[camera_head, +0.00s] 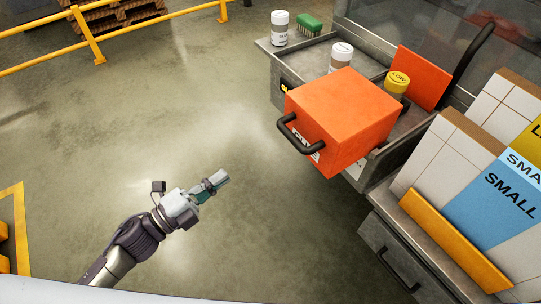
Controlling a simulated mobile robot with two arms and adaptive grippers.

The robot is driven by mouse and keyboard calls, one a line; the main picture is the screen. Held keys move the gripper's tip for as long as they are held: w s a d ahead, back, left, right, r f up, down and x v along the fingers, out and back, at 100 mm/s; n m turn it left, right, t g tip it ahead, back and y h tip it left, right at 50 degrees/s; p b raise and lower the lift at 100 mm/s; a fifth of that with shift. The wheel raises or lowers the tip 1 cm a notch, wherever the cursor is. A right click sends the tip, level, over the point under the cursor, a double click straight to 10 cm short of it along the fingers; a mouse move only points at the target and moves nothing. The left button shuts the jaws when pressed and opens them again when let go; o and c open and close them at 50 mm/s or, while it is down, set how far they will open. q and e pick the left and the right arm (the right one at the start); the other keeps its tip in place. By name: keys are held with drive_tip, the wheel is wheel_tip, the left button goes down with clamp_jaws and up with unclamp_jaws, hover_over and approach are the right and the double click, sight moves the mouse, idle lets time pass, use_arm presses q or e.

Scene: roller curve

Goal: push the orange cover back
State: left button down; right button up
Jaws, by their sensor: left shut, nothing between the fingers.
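The orange cover (338,105) is a box-like shape with a dark handle (300,136) on its front face. It sits at the front of a grey metal station and overhangs its front edge. My left gripper (219,181) is shut and empty, over open floor to the left of and below the cover, apart from it. My right gripper does not show.
A white-capped jar (341,56), a yellow-lidded jar (397,83) and an upright orange panel (418,78) stand behind the cover. Another jar (280,27) and a green brush (309,25) are at the back. Boxes marked SMALL (500,190) stand right.

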use_arm(q)
wheel_tip(320, 180, up, 3)
drive_tip(key=s+d+m+g+h, duration=0.1)
drive_tip(key=s+d+m+h, duration=0.1)
drive_tip(key=m, duration=0.1)
drive_tip(key=p, duration=0.5)
approach(289, 139)
drive_tip(key=x, duration=0.6)
drive_tip(key=shift+w, duration=0.15)
drive_tip(key=shift+w+d, duration=0.35)
drive_tip(key=shift+d, duration=0.15)
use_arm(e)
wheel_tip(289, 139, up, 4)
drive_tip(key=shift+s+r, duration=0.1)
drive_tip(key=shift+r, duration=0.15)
